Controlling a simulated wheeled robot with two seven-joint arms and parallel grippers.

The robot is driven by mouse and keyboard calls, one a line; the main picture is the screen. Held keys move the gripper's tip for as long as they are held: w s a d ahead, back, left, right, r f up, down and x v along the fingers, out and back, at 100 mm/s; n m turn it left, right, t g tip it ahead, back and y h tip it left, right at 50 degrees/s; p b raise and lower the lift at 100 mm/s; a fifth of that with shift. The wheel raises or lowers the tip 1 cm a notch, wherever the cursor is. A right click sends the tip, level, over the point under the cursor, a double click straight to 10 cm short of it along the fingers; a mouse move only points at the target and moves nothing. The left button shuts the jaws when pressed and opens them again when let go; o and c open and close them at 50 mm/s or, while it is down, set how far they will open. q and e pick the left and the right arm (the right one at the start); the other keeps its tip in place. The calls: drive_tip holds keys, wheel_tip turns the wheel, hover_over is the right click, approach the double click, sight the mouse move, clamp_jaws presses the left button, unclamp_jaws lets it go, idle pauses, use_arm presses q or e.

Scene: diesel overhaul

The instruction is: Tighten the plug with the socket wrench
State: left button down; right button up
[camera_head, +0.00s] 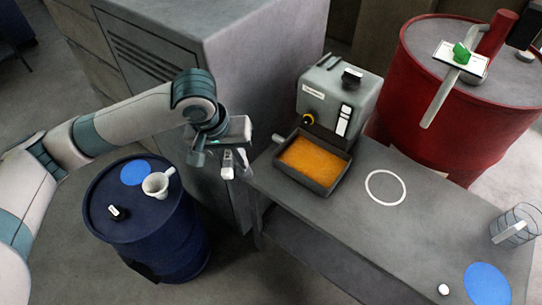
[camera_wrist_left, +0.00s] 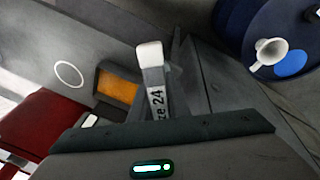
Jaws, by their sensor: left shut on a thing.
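My left gripper (camera_head: 232,160) is shut on a grey piece with a pale end, in the air between the blue drum and the workbench. In the left wrist view this piece, which I take to be the socket wrench (camera_wrist_left: 155,85), points away from the gripper and bears print ending in "24". Its full shape is hidden by the gripper. I cannot tell for sure which thing is the plug; a small dark piece (camera_head: 115,212) lies on the blue drum. My right gripper is not in view.
The grey bench (camera_head: 340,225) holds an orange-filled tray (camera_head: 346,186), a grey machine (camera_head: 335,95) and a glass beaker (camera_head: 514,226). A red drum (camera_head: 440,130) stands behind. A grey cabinet (camera_head: 235,70) is close to my left arm.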

use_arm(q)
drive_tip(key=w+d+f+t+h+p, duration=0.2)
drive_tip(key=w+d+f+t+h, duration=0.2)
drive_tip(key=w+d+t+h, duration=0.45)
drive_tip(key=shift+s+a+f+n+t+p, duration=0.15)
drive_tip(key=shift+s+f+n+t, duration=0.2)
drive_tip(key=shift+f+t, duration=0.35)
drive_tip(key=shift+s+f+n+t+p, duration=0.15)
drive_tip(key=shift+s+f+n+t, duration=0.15)
drive_tip(key=shift+f+t, duration=0.35)
drive_tip(key=shift+s+a+f+n+t+p, duration=0.15)
drive_tip(key=shift+s+f+n+t, duration=0.2)
drive_tip(key=shift+f+t, duration=0.35)
drive_tip(key=shift+d, duration=0.1)
